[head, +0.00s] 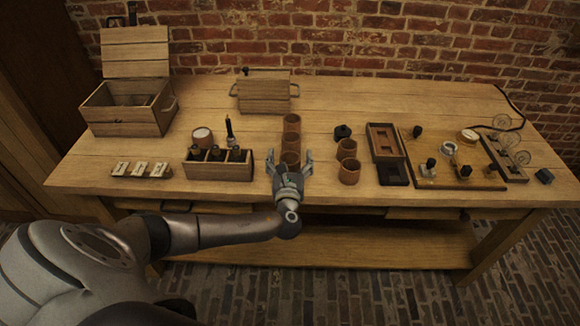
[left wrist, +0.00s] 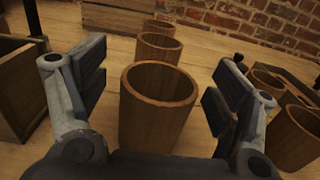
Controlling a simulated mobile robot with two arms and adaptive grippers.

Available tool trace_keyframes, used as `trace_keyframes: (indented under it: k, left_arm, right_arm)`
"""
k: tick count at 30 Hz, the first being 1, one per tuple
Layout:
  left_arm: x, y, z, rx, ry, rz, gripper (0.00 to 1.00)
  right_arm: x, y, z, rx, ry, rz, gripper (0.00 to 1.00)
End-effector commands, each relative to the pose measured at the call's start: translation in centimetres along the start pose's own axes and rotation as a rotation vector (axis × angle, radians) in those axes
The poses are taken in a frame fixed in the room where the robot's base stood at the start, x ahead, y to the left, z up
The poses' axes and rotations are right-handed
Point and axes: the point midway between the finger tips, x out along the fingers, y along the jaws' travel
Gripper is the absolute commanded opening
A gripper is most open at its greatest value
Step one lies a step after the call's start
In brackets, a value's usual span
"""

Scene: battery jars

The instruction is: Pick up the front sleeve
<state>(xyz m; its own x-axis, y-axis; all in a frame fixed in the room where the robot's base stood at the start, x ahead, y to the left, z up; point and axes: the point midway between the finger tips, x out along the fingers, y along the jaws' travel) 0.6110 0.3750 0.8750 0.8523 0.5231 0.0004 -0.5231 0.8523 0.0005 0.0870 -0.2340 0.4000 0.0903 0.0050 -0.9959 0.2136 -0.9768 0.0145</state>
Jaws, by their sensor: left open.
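Several brown open-topped sleeves stand in a row going back from my left gripper (head: 290,162). The front sleeve (left wrist: 157,105) stands upright in the middle of the left wrist view, and my left gripper also shows there (left wrist: 158,95). The gripper is open, with one finger on each side of this sleeve and a gap visible on both sides. In the head view the front sleeve (head: 290,159) is partly hidden by the gripper. More sleeves stand behind it, one at the back (head: 292,122). My right gripper is not in view.
Two more sleeves (head: 349,171) stand to the right, near a black knob (head: 342,131). A wooden rack with dark bottles (head: 238,168) stands close on the left. A closed wooden box (head: 264,103) is behind. A board with fittings (head: 455,180) lies further right.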

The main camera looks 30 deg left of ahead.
Motion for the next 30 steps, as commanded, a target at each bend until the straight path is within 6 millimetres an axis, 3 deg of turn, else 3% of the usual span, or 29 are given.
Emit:
trace_keyframes:
  k: [6,14,30]
  left_arm:
    - [-0.02,-0.02,-0.06,0.0,0.001,-0.001,0.82]
    - [-0.04,-0.03,-0.07,0.0,0.001,-0.001,0.49]
    - [-0.02,-0.01,0.76,-0.002,0.001,0.0,0.49]
  right_arm:
    - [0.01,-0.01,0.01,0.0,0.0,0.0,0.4]
    - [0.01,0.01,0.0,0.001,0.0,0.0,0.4]
    - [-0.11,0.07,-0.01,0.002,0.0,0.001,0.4]
